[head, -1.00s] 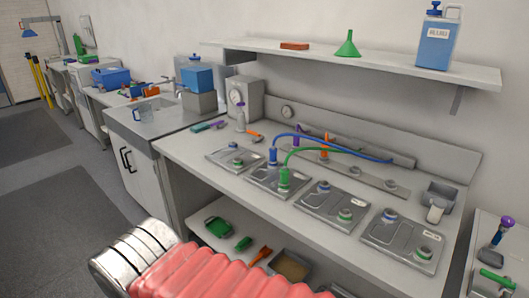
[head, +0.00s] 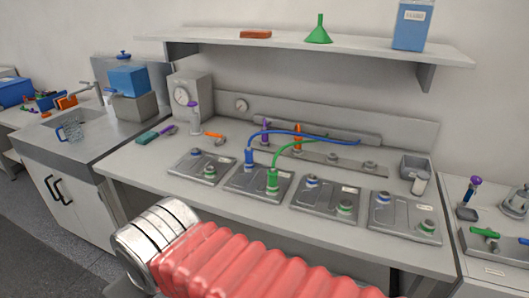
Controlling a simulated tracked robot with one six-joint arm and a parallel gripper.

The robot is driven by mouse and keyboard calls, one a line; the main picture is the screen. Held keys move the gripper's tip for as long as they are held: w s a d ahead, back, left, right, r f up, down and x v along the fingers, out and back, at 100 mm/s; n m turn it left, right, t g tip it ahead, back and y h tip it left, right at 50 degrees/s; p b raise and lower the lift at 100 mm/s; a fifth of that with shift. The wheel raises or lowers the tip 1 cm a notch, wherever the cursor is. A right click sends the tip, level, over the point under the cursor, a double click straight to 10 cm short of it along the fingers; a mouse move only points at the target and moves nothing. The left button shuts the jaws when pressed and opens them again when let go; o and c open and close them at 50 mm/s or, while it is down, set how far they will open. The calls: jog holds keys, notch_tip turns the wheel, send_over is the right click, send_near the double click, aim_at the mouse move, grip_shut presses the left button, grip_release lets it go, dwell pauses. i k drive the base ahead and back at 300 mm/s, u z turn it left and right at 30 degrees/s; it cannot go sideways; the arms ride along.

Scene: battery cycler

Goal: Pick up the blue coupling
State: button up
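The blue coupling (head: 249,158) stands upright on the second plate from the left (head: 245,183) on the bench, at the plate's back left fitting. A blue hose (head: 315,135) arcs from its top to the right, toward the rail at the back. The green coupling (head: 272,181) stands close by on the same plate, to the front right, with a green hose. My arm's red bellows and metal cuff cross the bottom of the view, in front of the bench. My gripper is not in view.
Three other plates with blue-ringed and green-ringed fittings lie on the bench, one left (head: 197,168) and two right. Purple and orange upright pieces stand behind the couplings. A shelf (head: 340,43) overhangs the back. The bench front edge is clear.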

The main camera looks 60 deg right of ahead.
aim_at(249, 151)
jog(key=z, duration=0.65)
jog(key=i, duration=1.15)
jog(key=z, duration=0.25)
